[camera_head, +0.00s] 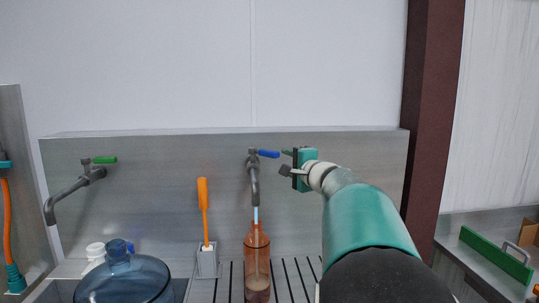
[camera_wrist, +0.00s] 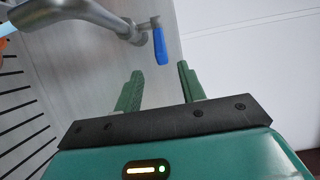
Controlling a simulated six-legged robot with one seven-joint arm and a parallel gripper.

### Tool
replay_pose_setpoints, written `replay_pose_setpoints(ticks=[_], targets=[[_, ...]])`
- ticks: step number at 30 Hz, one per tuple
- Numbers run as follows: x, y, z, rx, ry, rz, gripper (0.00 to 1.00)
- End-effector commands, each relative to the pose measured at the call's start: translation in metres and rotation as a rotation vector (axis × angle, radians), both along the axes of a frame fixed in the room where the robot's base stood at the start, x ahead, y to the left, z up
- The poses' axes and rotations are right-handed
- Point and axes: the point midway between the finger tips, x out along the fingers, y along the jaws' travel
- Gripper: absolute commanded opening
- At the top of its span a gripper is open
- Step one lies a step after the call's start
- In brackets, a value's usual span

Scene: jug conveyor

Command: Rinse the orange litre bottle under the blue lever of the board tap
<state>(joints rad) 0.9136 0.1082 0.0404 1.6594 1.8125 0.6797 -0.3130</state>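The orange litre bottle (camera_head: 257,262) stands upright on the slatted grate under the spout of the board tap (camera_head: 254,180). A light blue stream of water (camera_head: 256,215) runs from the spout into its neck, and some liquid shows low in the bottle. The blue lever (camera_head: 268,153) points right from the top of the tap; it also shows in the wrist view (camera_wrist: 160,45). My gripper (camera_head: 287,162) is just right of the lever and apart from it. In the wrist view my gripper (camera_wrist: 160,88) has its green fingers spread with nothing between them.
An orange-handled brush (camera_head: 204,205) stands in a grey holder (camera_head: 207,262) left of the bottle. A second tap with a green lever (camera_head: 105,160) is at the left, above a big blue jug (camera_head: 125,281). A brown post (camera_head: 433,110) rises at the right.

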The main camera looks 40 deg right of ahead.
Motion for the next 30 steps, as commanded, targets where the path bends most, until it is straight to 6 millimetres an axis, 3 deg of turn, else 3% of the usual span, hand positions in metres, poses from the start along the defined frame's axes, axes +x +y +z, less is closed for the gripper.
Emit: replay_pose_setpoints(ticks=[9,15,20,28,30], targets=[[0.066,-0.012,0.000,-0.001,0.000,0.006,0.40],[0.098,-0.019,0.000,-0.001,-0.001,0.008,0.40],[0.108,-0.023,0.001,-0.002,-0.001,0.006,0.40],[0.109,-0.023,0.001,-0.001,-0.001,0.006,0.40],[0.109,-0.023,0.001,-0.001,-0.001,0.006,0.26]])
